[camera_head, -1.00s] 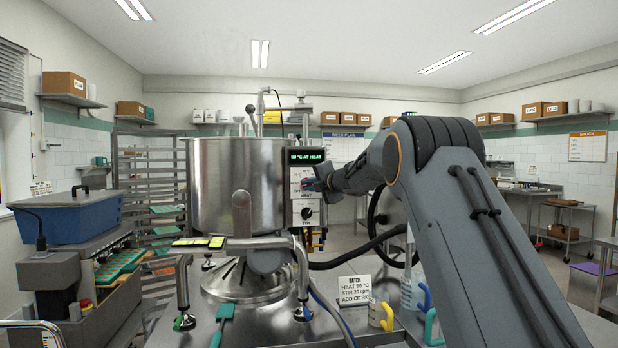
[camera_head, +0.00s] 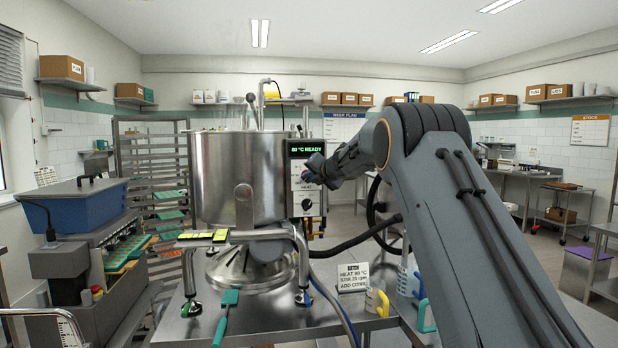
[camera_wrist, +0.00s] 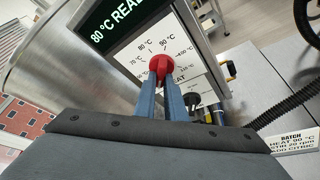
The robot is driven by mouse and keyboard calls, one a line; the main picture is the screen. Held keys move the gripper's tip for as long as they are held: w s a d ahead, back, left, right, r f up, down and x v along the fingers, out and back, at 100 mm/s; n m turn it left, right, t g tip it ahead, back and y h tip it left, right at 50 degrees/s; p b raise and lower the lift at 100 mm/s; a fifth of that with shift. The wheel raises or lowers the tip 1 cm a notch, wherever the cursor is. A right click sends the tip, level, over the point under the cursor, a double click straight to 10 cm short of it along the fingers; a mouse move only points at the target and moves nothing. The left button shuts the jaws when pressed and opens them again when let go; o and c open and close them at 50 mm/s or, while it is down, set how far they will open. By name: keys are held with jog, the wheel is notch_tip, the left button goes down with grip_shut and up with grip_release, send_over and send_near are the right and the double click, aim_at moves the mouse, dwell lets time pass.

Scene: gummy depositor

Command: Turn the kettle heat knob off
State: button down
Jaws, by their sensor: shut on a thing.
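The kettle (camera_head: 218,175) is a large steel vessel with a control panel on its right side. The panel's green display (camera_head: 305,149) reads "80 °C READY". In the wrist view, the red heat knob (camera_wrist: 161,66) sits on a white dial plate (camera_wrist: 186,45) with temperature marks around it. My gripper (camera_wrist: 163,84) is shut on the red knob, with a blue-grey finger at each side of its lower part. In the head view, my gripper (camera_head: 308,178) is at the panel and mostly covers the knob. A black lower knob (camera_head: 306,204) is below it.
A black hose (camera_head: 355,247) runs right of the panel. A rack (camera_head: 150,170) stands behind on the left.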

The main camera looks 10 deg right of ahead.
jog(key=shift+a+f, duration=0.1)
jog(key=shift+f, duration=0.05)
jog(key=c, duration=1.8)
grip_release()
jog(key=b+v, duration=0.3)
jog(key=v, duration=0.4)
jog(key=shift+s, duration=0.35)
